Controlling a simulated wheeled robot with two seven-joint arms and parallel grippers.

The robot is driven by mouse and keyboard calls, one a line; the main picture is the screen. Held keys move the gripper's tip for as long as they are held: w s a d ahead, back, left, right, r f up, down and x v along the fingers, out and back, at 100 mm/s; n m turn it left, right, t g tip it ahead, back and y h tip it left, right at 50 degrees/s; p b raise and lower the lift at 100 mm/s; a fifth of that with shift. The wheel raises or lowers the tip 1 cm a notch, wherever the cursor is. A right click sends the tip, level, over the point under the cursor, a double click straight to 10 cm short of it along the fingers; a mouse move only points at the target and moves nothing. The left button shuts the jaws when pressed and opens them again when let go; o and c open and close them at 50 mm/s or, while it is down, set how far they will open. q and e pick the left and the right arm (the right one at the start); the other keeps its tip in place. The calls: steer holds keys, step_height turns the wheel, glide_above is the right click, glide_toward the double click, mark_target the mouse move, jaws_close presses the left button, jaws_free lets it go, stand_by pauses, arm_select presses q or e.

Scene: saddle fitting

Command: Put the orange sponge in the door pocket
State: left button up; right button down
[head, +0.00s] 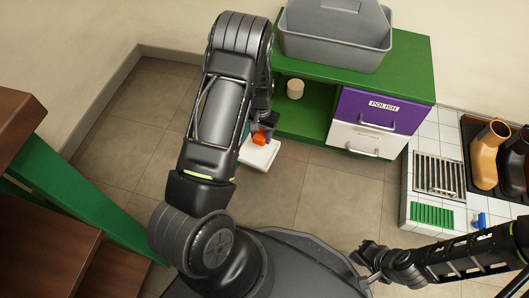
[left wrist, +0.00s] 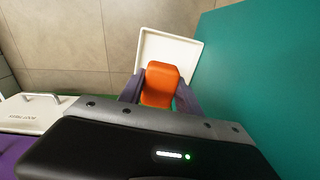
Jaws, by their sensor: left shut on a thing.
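The orange sponge (head: 260,138) is between the fingers of my left gripper (head: 262,131), which is shut on it. In the left wrist view the sponge (left wrist: 161,82) sits between two purple-grey fingers. A white, shallow, rimmed pocket (head: 259,157) shows just below the sponge; in the left wrist view the pocket (left wrist: 150,41) lies beyond the sponge, beside a teal door panel (left wrist: 258,75). The sponge overlaps the pocket's near part in that view; I cannot tell whether they touch. My right gripper (head: 366,256) is low at the right, away from the sponge; its fingers are unclear.
A green cabinet (head: 418,87) has a purple "POLISH" drawer (head: 375,110), a white drawer (head: 366,140) and a cream cylinder (head: 295,89) on its open shelf. A grey caddy (head: 335,45) stands on top. A tiled counter (head: 425,130) with boots (head: 487,156) is right. Brown-and-green furniture stands left.

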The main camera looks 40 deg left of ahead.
arm_select(q)
steer(key=b, duration=0.3)
glide_above(261, 154)
steer(key=shift+d+f, duration=0.1)
steer(key=shift+f, duration=2.95)
steer(key=shift+f+b, duration=0.7)
steer(key=shift+f, duration=1.2)
steer(key=shift+f, duration=0.2)
steer(key=o, duration=1.3)
steer(key=shift+r, duration=0.1)
